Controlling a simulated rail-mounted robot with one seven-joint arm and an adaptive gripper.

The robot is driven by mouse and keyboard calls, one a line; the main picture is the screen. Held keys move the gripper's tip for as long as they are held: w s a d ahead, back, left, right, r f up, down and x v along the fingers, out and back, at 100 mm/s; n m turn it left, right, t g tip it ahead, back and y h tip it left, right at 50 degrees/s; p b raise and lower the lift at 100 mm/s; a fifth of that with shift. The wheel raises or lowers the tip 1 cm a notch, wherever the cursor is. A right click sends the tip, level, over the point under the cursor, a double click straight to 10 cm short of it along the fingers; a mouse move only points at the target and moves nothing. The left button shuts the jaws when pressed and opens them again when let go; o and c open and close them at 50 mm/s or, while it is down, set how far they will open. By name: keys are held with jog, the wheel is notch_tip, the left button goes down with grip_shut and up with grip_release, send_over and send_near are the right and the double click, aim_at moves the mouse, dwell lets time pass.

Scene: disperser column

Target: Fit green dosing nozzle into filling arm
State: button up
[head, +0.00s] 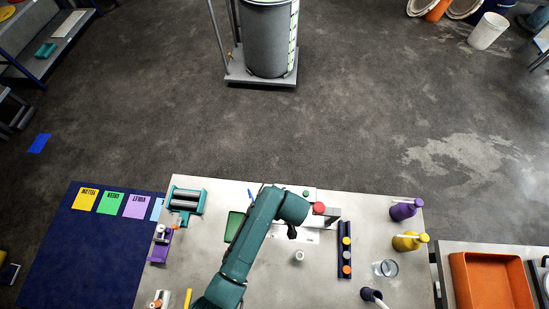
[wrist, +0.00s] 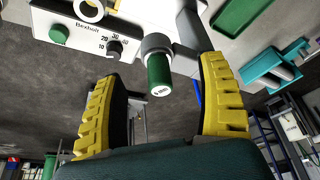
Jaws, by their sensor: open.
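The green dosing nozzle (wrist: 158,75) is seated in the grey ring (wrist: 156,43) of the filling arm, in the wrist view. Its labelled free end points towards my gripper. I cannot tell how deep it sits. My gripper (wrist: 160,69) is open, with one yellow-padded finger on each side of the nozzle and a gap to both. The white dosing unit (wrist: 85,35) behind carries a green button and a numbered dial. In the head view my arm hides the nozzle and much of the filling arm, and my gripper (head: 292,232) shows only as a dark tip.
Purple (head: 403,210) and yellow (head: 407,242) bottles stand further right. A green tray (head: 233,226) lies left of my arm.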

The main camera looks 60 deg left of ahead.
jog(key=shift+r, duration=0.15)
notch_tip(320, 180, up, 7)
jog(key=p, duration=0.6)
jog(key=shift+p, duration=0.4)
